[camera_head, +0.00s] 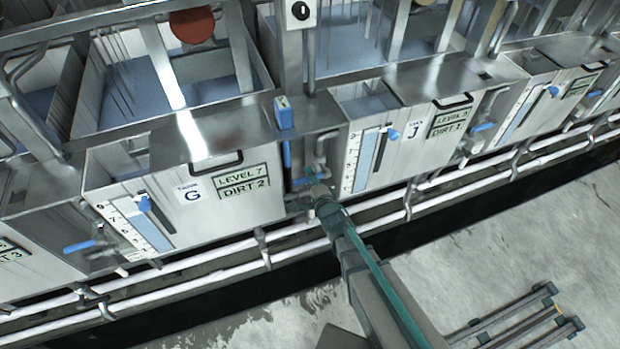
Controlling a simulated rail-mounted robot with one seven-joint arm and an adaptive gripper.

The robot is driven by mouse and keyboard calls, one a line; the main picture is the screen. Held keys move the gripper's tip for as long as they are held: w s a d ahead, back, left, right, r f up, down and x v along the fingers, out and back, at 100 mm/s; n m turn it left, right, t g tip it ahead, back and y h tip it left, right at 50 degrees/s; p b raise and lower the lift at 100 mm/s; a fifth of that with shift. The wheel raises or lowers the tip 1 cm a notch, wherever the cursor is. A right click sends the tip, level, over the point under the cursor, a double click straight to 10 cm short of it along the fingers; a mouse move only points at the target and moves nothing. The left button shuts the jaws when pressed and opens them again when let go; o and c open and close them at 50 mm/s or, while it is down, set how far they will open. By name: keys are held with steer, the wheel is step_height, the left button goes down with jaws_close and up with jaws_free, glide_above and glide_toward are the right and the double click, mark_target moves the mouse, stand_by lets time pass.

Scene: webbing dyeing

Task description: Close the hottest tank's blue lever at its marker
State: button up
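Tank G (255,205) stands left of centre, labelled LEVEL 7 and DIRT 2. Tank J (404,164) stands right of centre, with a DIRT 1 label. Which tank is hottest, I cannot tell. A blue lever (80,246) lies about level on the pipe left of tank G. Another blue lever (483,127) lies right of tank J, and one more (594,93) is at the far right. An upright blue part (287,154) is between tanks G and J. My gripper (314,178) is by the pipework just below it; its fingers are too small to read. Contact and any marker are unclear.
White pipes (200,277) run along the tank fronts above a dark gap. A blue-topped device (284,112) stands on the rim between the tanks. Level gauges with blue pointers (144,203) are on the fronts. A metal frame (520,322) lies on the otherwise open floor, lower right.

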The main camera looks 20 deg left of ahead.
steer(key=shift+s, duration=0.1)
steer(key=v, duration=0.7)
steer(key=shift+d, duration=0.15)
steer(key=shift+s, duration=0.15)
stand_by(0.4)
